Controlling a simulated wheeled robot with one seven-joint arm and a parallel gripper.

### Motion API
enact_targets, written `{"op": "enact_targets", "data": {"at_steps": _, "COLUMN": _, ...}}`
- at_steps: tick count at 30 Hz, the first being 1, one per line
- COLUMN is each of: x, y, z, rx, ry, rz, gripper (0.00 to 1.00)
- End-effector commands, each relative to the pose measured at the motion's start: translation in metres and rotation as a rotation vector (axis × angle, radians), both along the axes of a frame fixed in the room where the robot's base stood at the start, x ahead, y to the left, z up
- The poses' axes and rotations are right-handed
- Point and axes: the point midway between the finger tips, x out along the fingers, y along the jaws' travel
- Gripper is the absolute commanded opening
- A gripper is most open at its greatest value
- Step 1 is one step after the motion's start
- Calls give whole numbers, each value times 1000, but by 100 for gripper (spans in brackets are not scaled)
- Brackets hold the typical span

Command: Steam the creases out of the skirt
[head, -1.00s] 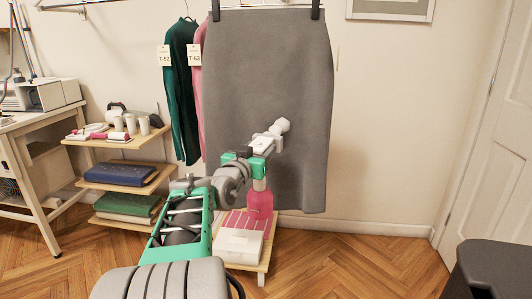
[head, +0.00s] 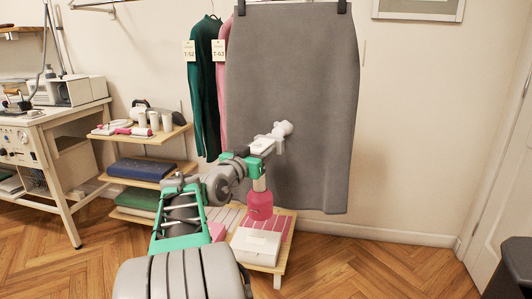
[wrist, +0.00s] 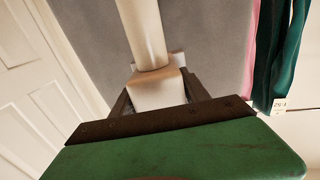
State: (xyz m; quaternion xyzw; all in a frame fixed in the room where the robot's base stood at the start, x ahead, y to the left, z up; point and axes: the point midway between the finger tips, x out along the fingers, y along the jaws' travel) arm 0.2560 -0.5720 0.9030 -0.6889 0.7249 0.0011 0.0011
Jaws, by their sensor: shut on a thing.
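The grey skirt (head: 310,90) hangs from two black clips in front of the wall. Its front looks mostly smooth; I cannot make out individual creases. My gripper (head: 264,152) is shut on a hand-held steamer, whose white head (head: 283,129) points at the lower middle of the skirt. A pink part (head: 260,205), apparently the steamer's tank, hangs below the gripper. In the wrist view, the steamer's cream body (wrist: 158,88) sits between my fingers, with the skirt (wrist: 90,45) behind. Whether the head touches the cloth cannot be told. No steam shows.
Green and pink garments (head: 204,90) with tags hang just left of the skirt. A low wooden stand with a white box (head: 256,246) is below it. Shelves (head: 150,140) and a sewing table (head: 40,120) stand left.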

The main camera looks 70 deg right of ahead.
Motion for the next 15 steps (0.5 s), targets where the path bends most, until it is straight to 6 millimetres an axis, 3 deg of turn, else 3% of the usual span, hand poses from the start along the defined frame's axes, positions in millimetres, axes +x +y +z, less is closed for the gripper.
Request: {"op": "enact_targets", "data": {"at_steps": 15, "x": 32, "y": 5, "z": -9, "rx": -9, "ry": -5, "rz": -1, "gripper": 0}}
